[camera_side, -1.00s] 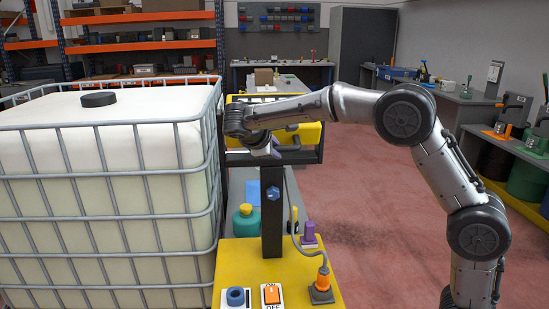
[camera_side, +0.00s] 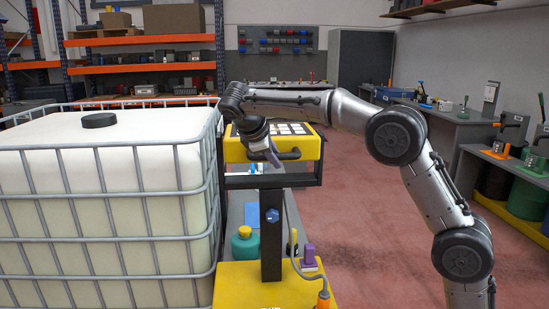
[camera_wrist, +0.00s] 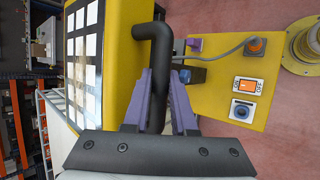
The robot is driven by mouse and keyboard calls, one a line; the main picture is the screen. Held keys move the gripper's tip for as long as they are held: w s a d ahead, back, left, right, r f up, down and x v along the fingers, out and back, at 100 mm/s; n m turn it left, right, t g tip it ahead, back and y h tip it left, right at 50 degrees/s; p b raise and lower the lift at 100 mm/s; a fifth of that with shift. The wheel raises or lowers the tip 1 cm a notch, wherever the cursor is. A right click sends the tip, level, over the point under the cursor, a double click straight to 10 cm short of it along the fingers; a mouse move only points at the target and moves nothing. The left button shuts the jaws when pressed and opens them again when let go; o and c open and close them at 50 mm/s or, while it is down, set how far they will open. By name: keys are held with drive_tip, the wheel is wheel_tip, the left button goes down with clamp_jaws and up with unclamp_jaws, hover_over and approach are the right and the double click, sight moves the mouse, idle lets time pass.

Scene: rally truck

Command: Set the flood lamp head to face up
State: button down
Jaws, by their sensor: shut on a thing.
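The flood lamp head (camera_side: 312,146) is a yellow box in a black bracket on a dark post (camera_side: 270,240). Its panel of white squares shows on top in the side view, so the face is turned at least partly upward. In the wrist view, the lamp head (camera_wrist: 114,60) stands on the left with its white panel (camera_wrist: 84,60). A black bar handle (camera_wrist: 152,48) sticks out of its yellow housing. My gripper (camera_wrist: 164,76), with purple fingers, is shut on this handle. In the side view my gripper (camera_side: 273,158) is at the housing's front, partly hiding the handle.
A large white caged tank (camera_side: 100,200) stands close at left. Open red floor (camera_side: 370,210) lies to the right.

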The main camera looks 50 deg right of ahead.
drive_tip(key=shift+d+r, duration=0.1)
drive_tip(key=shift+r, duration=0.1)
drive_tip(key=c, duration=1)
unclamp_jaws()
drive_tip(key=v, duration=1.4)
drive_tip(key=shift+f, duration=0.15)
